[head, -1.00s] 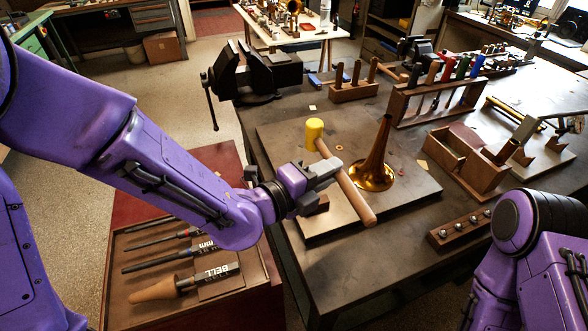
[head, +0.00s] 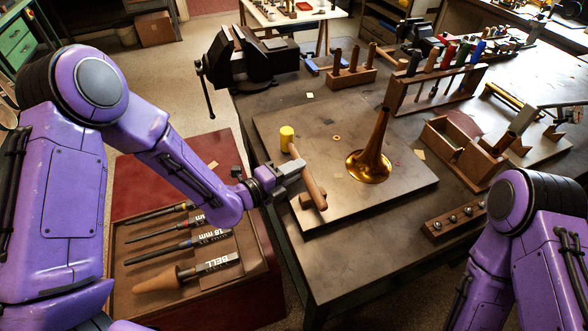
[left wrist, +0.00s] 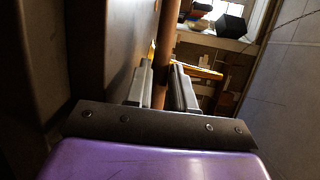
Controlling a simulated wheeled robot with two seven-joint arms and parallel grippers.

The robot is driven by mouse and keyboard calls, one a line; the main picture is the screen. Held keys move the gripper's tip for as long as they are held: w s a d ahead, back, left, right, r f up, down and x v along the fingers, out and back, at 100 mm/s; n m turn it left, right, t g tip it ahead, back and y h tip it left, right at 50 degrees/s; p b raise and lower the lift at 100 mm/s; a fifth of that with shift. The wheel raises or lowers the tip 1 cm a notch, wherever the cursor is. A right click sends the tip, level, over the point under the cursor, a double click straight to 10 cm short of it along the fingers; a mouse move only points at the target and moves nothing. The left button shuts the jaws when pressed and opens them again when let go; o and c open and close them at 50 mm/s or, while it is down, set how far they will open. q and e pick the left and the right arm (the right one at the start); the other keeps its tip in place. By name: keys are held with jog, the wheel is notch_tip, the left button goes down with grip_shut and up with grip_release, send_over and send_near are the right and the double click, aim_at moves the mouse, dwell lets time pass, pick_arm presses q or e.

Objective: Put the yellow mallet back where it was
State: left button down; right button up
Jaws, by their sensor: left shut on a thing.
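The yellow mallet has a yellow head (head: 287,138) and a brown wooden handle (head: 314,188). My left gripper (head: 296,168) is shut on the handle and holds it over the left part of the flat board (head: 395,205). The head points away from me and the handle end towards me. In the left wrist view the handle (left wrist: 164,55) stands between the two grey fingers (left wrist: 160,88). The head is hard to make out there. My right gripper is out of the head view; only its arm shows at the right.
The brass horn bell (head: 371,162) stands on the board, right of the mallet. A wooden block with upright handles (head: 352,77) and a black vise (head: 250,62) are behind. An open tool drawer (head: 125,232) lies at the left. A compartmented wooden box (head: 449,150) is at right.

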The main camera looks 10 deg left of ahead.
pick_arm(q)
jog(key=shift+f, duration=0.15)
jog(key=c, duration=1)
grip_release()
jog(key=shift+w, duration=0.1)
jog(key=shift+o, duration=0.2)
jog(key=shift+r, duration=0.25)
jog(key=b+v, duration=0.3)
jog(key=v, duration=0.9)
